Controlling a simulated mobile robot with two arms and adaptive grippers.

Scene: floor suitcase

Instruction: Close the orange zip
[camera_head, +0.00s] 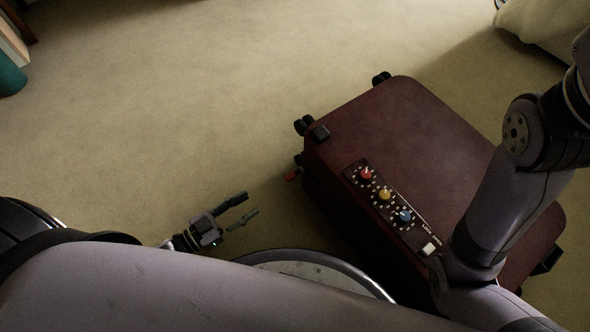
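A dark red suitcase (415,140) lies flat on the carpet, right of centre. A small orange-red piece (292,176) sticks out from its left side, near the wheels; it looks like the orange zip's pull. The seam along that side is in shadow, so I cannot tell how far the zip is closed. My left gripper (250,204) is left of the suitcase, its two fingers apart and empty, pointing toward the suitcase. It is below and left of the orange piece in the picture and apart from it. My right arm crosses the suitcase's right part; its gripper does not show.
A lock panel with red (366,174), yellow (385,194) and blue (405,216) dials is on the suitcase top. Black wheels (304,126) stick out at its upper left. The carpet (180,110) to the left is clear. Pale fabric (540,25) hangs at the upper right.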

